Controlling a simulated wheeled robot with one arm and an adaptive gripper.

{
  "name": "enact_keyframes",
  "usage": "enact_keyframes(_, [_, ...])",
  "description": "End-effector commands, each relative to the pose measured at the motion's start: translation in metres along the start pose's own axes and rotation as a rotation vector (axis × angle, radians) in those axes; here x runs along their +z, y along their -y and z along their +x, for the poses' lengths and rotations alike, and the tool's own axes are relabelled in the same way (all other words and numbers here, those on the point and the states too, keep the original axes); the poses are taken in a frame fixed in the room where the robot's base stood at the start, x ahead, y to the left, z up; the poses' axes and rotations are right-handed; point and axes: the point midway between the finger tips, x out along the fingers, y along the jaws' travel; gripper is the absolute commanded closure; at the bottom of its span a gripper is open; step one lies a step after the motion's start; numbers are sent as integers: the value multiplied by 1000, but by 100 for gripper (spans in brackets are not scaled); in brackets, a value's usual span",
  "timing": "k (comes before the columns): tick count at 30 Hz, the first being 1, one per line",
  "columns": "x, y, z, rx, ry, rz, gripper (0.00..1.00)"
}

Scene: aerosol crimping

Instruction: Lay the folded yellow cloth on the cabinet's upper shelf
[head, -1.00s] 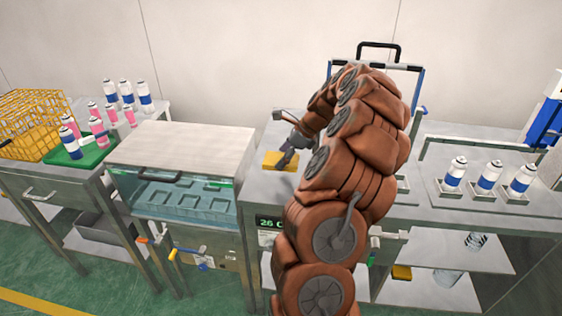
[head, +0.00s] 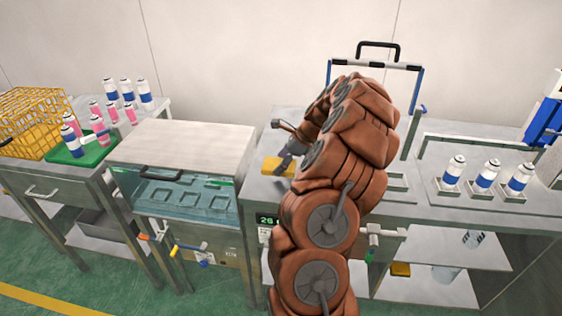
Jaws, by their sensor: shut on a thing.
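The yellow cloth (head: 274,168) shows as a small flat block at the left end of the middle grey bench, just right of the water bath. My gripper (head: 286,164) is shut on its right part, fingers pointing down and left. Whether the cloth touches the bench top or hangs just above it, I cannot tell. My brown-covered arm hides much of the bench behind it. No cabinet with an upper shelf can be clearly made out.
The lidded water bath (head: 180,150) stands to the left. Beyond it are a green tray (head: 88,152) with cans and a yellow wire basket (head: 35,120). A blue-posted frame (head: 418,92) rises behind my arm. Three cans (head: 487,174) stand to the right. Another yellow item (head: 400,269) lies on a lower shelf.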

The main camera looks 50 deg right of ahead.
Motion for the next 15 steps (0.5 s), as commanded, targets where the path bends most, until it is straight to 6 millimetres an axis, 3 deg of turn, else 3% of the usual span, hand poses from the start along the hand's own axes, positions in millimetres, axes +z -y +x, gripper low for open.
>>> enact_keyframes(6, [0, 0, 0, 0, 0, 0, 0])
enact_keyframes(15, [0, 0, 0, 0, 0, 0, 0])
